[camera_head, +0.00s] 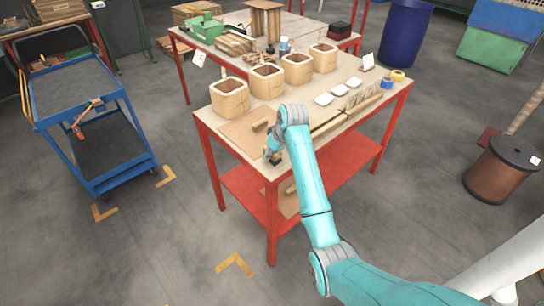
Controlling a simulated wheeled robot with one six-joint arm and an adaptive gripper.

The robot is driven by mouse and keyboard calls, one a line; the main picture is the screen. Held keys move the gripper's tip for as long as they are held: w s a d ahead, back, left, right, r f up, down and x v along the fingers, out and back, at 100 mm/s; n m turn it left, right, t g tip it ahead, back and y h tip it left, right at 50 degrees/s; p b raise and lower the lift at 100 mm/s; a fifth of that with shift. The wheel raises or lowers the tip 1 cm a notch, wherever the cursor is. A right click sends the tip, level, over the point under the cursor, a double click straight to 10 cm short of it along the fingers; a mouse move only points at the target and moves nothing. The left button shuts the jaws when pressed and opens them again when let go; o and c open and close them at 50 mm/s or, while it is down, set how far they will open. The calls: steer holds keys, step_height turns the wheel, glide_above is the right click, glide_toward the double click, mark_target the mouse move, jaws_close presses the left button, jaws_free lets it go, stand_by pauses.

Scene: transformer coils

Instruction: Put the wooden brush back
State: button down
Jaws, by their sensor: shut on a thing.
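My gripper (275,158) points down at the front left of the red-legged work table (235,133), low over its top near the front edge. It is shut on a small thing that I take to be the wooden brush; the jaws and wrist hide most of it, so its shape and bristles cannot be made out. I cannot tell whether it touches the table. A small brown wooden block (260,125) lies on a flat brown board a little behind the gripper.
Several square wooden coil forms (229,98) stand in a row behind. White dishes (324,99), wooden strips (363,99) and tape rolls (387,82) lie to the right. A blue cart (75,88) stands left, a cable spool (503,170) right. Floor in front is clear.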

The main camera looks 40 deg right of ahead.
steer(key=shift+f, duration=0.7)
steer(key=shift+f, duration=0.15)
steer(key=c, duration=0.7)
jaws_free()
steer(key=v, duration=1.2)
